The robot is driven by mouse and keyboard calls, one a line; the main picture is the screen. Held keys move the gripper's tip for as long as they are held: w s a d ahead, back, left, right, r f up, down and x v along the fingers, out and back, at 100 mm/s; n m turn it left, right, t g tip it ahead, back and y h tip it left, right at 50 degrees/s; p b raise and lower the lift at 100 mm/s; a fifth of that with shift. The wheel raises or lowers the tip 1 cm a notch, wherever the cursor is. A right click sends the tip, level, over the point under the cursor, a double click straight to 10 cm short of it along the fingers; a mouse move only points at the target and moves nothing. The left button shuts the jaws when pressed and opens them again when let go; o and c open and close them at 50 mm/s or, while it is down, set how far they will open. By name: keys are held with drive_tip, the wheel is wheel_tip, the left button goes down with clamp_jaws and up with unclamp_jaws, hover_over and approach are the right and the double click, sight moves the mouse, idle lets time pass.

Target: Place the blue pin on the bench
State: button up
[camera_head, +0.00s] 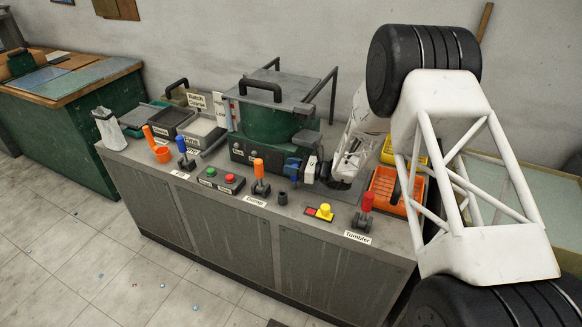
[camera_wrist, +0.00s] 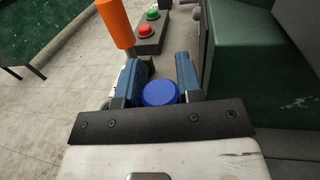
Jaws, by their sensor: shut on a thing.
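The blue pin (camera_wrist: 160,93) shows in the wrist view as a round blue end between the two blue fingers of my gripper (camera_wrist: 160,78). My gripper is shut on it. In the head view my gripper (camera_head: 301,168) is over the bench (camera_head: 215,222), right of the orange-handled lever, and the pin is hard to make out against the blue fingers. I cannot tell whether the pin's lower end touches the bench top.
An orange-handled lever (camera_head: 259,170) stands close left of my gripper, with a red and green button box (camera_head: 219,180) beyond. A small dark cup (camera_head: 283,198) sits just below my gripper. A green machine (camera_head: 268,122) stands behind. A yellow button (camera_head: 324,209) is to the right.

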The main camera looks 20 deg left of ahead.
drive_tip(key=shift+f, duration=0.1)
drive_tip(key=o, duration=1)
drive_tip(key=shift+c, duration=0.2)
drive_tip(key=shift+d, duration=0.1)
drive_tip(key=w+d, duration=0.2)
drive_tip(key=d, duration=0.9)
drive_tip(key=shift+d, duration=0.35)
drive_tip(key=shift+r, duration=0.2)
